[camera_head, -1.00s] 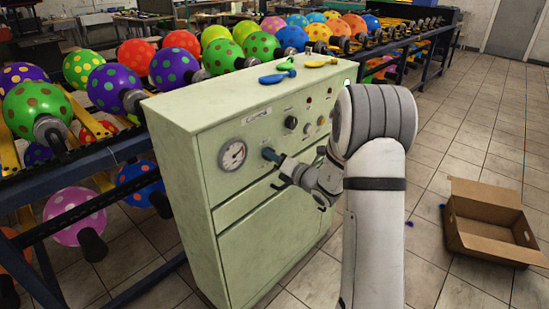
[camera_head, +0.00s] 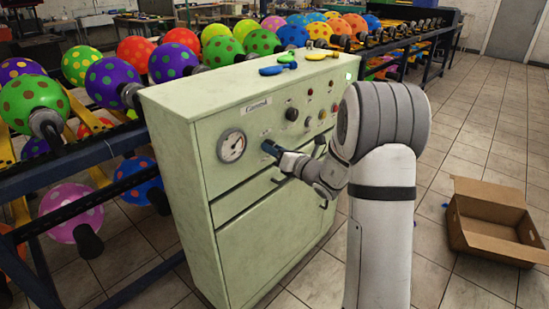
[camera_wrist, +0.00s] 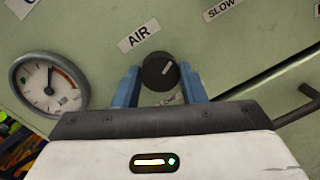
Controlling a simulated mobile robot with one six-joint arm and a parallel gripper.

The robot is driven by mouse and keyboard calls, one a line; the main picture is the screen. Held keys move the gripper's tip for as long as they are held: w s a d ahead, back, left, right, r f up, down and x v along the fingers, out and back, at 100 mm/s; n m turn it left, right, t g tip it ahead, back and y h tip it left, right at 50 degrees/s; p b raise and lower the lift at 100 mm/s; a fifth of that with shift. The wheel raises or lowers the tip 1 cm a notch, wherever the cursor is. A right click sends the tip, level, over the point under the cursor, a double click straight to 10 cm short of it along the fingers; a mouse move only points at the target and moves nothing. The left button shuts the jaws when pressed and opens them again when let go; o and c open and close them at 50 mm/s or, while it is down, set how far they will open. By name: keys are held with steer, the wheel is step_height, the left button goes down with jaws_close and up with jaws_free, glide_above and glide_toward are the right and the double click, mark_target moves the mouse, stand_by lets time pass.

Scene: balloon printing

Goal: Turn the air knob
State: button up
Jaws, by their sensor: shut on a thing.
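The air knob (camera_wrist: 158,72) is a round black knob on the pale green panel, under a white AIR label (camera_wrist: 139,36). Its white mark points to the upper right in the wrist view. My gripper (camera_wrist: 158,70) has its blue fingers on either side of the knob, shut on it. In the head view, my gripper (camera_head: 270,149) reaches the front of the green cabinet (camera_head: 270,235), just right of the gauge.
A round pressure gauge (camera_wrist: 48,86) sits left of the knob. A dark handle (camera_wrist: 300,105) juts out at the right. Deflated balloons (camera_head: 271,71) lie on the cabinet top. Racks of dotted balloons (camera_head: 170,62) stand behind and left; an open cardboard box (camera_head: 485,237) is on the right floor.

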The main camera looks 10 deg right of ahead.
steer(key=shift+f+n+g+y+b, duration=0.15)
steer(key=shift+n+y+b, duration=0.4)
steer(key=shift+n+b, duration=4.95)
steer(key=shift+r+n+g+y+b, duration=0.1)
steer(key=shift+n+g+y+b, duration=0.3)
steer(key=shift+n+b, duration=5.1)
steer(key=shift+m+b, duration=0.5)
steer(key=shift+b, duration=0.2)
steer(key=o, duration=1)
